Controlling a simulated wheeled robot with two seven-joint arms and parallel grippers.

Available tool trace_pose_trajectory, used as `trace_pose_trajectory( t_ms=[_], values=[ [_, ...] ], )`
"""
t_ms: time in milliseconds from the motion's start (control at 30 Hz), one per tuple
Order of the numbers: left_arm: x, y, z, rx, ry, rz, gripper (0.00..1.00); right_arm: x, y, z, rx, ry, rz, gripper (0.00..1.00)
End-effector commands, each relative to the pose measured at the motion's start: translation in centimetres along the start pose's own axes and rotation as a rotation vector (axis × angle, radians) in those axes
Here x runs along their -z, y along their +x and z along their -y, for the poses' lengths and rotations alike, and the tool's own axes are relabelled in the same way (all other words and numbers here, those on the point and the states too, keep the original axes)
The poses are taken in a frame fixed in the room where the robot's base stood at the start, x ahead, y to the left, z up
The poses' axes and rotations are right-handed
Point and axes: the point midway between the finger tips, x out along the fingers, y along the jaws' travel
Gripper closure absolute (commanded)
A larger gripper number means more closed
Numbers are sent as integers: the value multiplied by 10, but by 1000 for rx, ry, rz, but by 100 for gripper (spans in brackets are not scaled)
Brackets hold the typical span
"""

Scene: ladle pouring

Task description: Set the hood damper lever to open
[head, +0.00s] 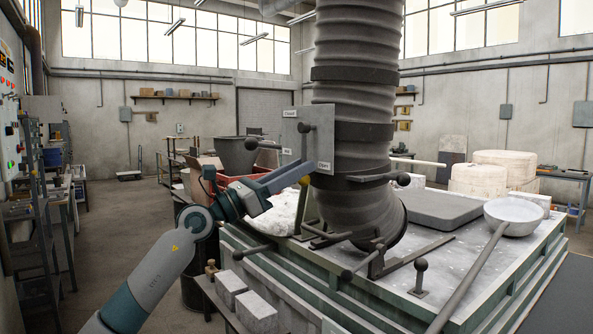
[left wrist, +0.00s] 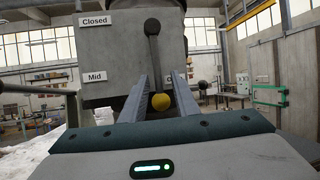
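The damper lever (left wrist: 153,55) is a dark rod ending in a yellow ball knob (left wrist: 160,101). It hangs nearly straight down from its pivot on a grey plate (left wrist: 115,40). The plate, with its labels "Closed" (head: 290,113), "Mid" (head: 286,151) and "Open" (head: 324,166), stands on the duct's left side in the head view. The lever points below "Mid", left of "Open"; "Open" is hidden in the left wrist view. My left gripper (left wrist: 160,88) reaches the knob, its fingers on either side with small gaps; it looks open. My right gripper is out of view.
The ribbed duct (head: 355,80) rises right behind the plate. Dark rods with ball ends stick out nearby, one with its ball (head: 251,143) left of the plate. A ladle (head: 513,215) rests on the furnace top at the right. Open floor lies at the left.

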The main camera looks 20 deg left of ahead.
Motion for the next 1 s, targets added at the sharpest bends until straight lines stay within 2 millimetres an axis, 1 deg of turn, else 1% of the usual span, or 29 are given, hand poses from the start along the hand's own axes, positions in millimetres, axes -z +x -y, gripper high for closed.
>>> trace_pose_trajectory(
  t_ms=[267,367,467,567,600,633,767,800,933,1000],
  values=[
    [0,-4,-1,-1,2,0,72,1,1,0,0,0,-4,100],
    [1,-9,-1,-2,2,0,72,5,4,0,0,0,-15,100],
    [2,-18,-1,-2,3,0,72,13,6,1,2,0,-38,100],
    [2,-30,-1,-3,3,-1,72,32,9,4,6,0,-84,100],
    [2,-35,-1,-2,3,-1,72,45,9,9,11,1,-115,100],
    [3,-39,-1,-2,2,-1,72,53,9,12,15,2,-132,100],
    [3,-58,-1,-2,3,-1,72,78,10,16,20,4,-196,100],
    [4,-66,-1,-2,3,-2,72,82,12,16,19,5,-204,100],
    [5,-94,-1,-3,4,-2,72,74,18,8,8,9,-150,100],
    [4,-106,-1,-3,2,-1,72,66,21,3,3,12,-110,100]
  ],
)
